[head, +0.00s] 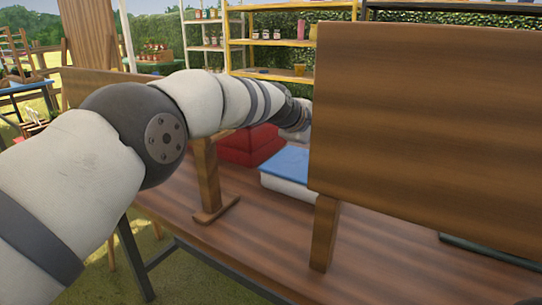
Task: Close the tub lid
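A low white tub (283,185) with a flat blue top (287,162) stands on the wooden table, left of the large wooden panel. Its right part is hidden behind the panel, so I cannot tell whether the blue top is the lid or how it sits. My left arm comes in from the left and reaches across above the table. Its wrist end lies above and behind the tub, at the panel's left edge. The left gripper's fingers are hidden behind the panel. My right gripper is not in view.
The wooden panel (430,120) on a post blocks the right side. Another wooden post with a foot (207,180) stands at the left. A red box (252,147) sits behind the tub. The front table surface (260,235) between the posts is clear. Shelves (270,42) stand behind.

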